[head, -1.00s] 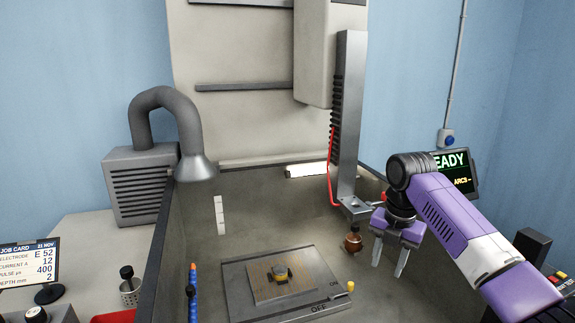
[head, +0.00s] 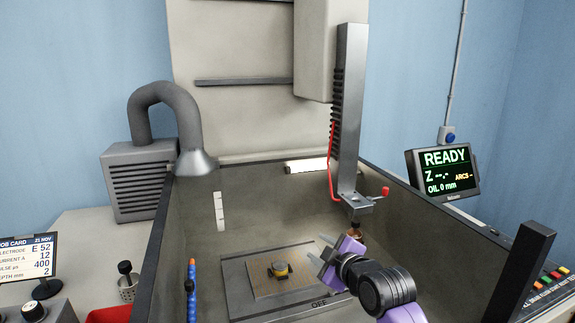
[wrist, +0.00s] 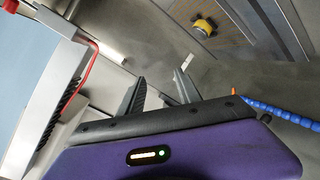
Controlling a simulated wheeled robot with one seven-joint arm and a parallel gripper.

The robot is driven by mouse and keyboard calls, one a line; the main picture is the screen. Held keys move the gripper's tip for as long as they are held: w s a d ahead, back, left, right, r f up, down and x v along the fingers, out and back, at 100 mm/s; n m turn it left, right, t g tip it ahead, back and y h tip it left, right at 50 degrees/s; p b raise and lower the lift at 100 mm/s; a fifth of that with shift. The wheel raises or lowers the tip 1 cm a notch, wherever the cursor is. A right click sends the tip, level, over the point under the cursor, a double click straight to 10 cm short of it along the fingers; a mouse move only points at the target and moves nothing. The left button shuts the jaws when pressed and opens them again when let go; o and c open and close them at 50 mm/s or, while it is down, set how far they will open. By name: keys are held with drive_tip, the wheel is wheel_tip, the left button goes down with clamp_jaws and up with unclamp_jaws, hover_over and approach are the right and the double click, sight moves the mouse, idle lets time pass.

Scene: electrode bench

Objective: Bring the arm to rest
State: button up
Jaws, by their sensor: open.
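My gripper (head: 318,249) is low over the tank, to the right of the work plate, with its fingers pointing left. Its purple body and two dark fingers also fill the lower part of the wrist view (wrist: 158,82). The jaws are apart with nothing between them. My arm reaches in from the lower right. The copper-coloured electrode (head: 355,231) hangs under the machine head's holder (head: 352,204), just behind my gripper, partly hidden by it. I cannot tell whether they touch.
A tank wall (head: 440,220) rises at the right. The magnetic plate (head: 240,287) carries a small yellow-and-dark workpiece (head: 281,270). A blue hose (head: 191,285) stands at the left. The screen (head: 445,172) reads READY. The tank floor behind the plate is clear.

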drive_tip(key=s+d+f+m+t+h+b, duration=0.1)
drive_tip(key=s+f+m+t, duration=0.1)
drive_tip(key=s, duration=0.6)
drive_tip(key=s+d+f+m+t+h+b, duration=0.1)
drive_tip(key=s+f+m, duration=0.3)
drive_tip(key=s, duration=0.5)
drive_tip(key=s+d+f+m+t+h+b, duration=0.1)
drive_tip(key=s+d+f+m+t, duration=0.1)
drive_tip(key=s+m, duration=0.5)
drive_tip(key=shift+s+d+f+t, duration=0.15)
drive_tip(key=shift+s+d+f, duration=0.15)
drive_tip(key=shift+s, duration=0.15)
drive_tip(key=shift+s+d+f+t, duration=0.15)
drive_tip(key=shift+s+d, duration=0.1)
drive_tip(key=shift+s, duration=0.2)
drive_tip(key=s+d+f+g+b, duration=0.1)
drive_tip(key=s+d+f, duration=0.1)
drive_tip(key=s, duration=0.9)
drive_tip(key=s+d+f+g+h+b, duration=0.1)
drive_tip(key=s+d+f+b, duration=0.1)
drive_tip(key=s, duration=0.9)
drive_tip(key=s+d+f+m+g+h+b, duration=0.1)
drive_tip(key=s+d+f+g+b, duration=0.1)
drive_tip(key=s, duration=0.9)
drive_tip(key=shift+s+d+f, duration=0.2)
drive_tip(key=shift+d+f, duration=0.05)
drive_tip(key=shift+d, duration=0.05)
